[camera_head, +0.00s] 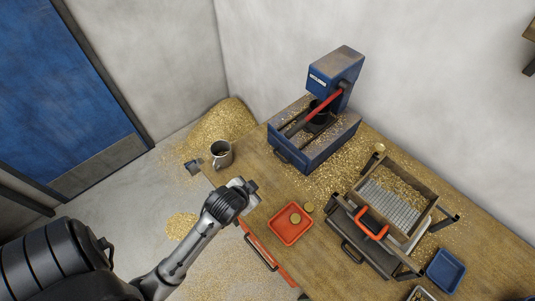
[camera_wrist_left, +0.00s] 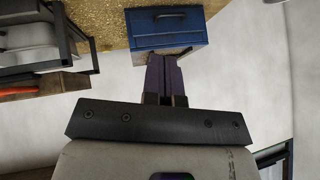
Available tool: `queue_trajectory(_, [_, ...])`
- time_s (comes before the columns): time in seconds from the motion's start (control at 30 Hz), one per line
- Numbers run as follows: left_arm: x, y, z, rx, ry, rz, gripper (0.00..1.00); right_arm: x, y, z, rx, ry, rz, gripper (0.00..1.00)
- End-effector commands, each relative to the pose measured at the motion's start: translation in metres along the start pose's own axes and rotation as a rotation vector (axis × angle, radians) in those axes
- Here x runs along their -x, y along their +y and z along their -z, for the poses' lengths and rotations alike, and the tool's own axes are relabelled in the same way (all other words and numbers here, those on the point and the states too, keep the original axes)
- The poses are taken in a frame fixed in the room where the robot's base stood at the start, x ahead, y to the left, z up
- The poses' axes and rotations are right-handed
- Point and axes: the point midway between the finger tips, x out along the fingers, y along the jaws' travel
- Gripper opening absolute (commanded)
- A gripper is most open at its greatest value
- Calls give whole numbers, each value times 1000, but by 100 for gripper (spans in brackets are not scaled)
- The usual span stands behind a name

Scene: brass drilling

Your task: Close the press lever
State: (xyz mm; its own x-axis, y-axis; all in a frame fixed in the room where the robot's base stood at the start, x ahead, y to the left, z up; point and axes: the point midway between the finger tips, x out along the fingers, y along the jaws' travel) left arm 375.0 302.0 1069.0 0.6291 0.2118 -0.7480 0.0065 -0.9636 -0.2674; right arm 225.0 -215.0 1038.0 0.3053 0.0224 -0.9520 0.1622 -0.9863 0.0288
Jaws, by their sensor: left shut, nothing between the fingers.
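The blue press (camera_head: 337,78) stands on the wooden bench against the wall. Its red lever (camera_head: 322,106) slants down to the left from the head of the press, over the dark cup area. My left gripper (camera_head: 252,186) is over the front edge of the bench, in front of the press and apart from the lever. In the left wrist view, its fingers (camera_wrist_left: 166,75) are shut with nothing between them. The press's blue base (camera_wrist_left: 168,30) with a dark handle shows beyond the fingertips; the lever is not visible there. My right gripper is not in view.
A metal mug (camera_head: 221,154) stands at the bench's left corner. An orange tray (camera_head: 290,224) with round brass pieces lies near my left gripper. A sieve box (camera_head: 396,195) with an orange handle and a blue tray (camera_head: 445,270) are to the right. Brass shavings cover the bench near the press.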

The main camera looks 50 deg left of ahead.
Motion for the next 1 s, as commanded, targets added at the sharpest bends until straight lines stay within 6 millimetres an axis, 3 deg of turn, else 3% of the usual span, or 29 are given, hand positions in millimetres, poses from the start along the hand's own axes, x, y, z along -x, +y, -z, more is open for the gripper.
queue_trajectory(0.03, [-37, -5, -9, -20, 46, 48, 0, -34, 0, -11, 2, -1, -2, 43])
queue_trajectory(0.2, [-107, -46, -3, -209, 215, 274, 0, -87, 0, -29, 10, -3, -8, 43])
queue_trajectory(0.3, [-135, -72, 3, -407, 304, 453, 0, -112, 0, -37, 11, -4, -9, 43])
queue_trajectory(0.4, [-151, -90, 9, -634, 365, 635, 0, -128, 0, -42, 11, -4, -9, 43])
queue_trajectory(0.53, [-160, -101, 16, -961, 406, 886, 0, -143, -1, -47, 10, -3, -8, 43])
queue_trajectory(0.67, [-158, -99, 21, -1306, 406, 1160, 0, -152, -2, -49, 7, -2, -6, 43])
queue_trajectory(0.8, [-147, -83, 26, -1651, 362, 1489, 0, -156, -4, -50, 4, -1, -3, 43])
queue_trajectory(1.0, [-127, -56, 27, -1957, 236, 1918, 0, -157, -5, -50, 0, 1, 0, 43])
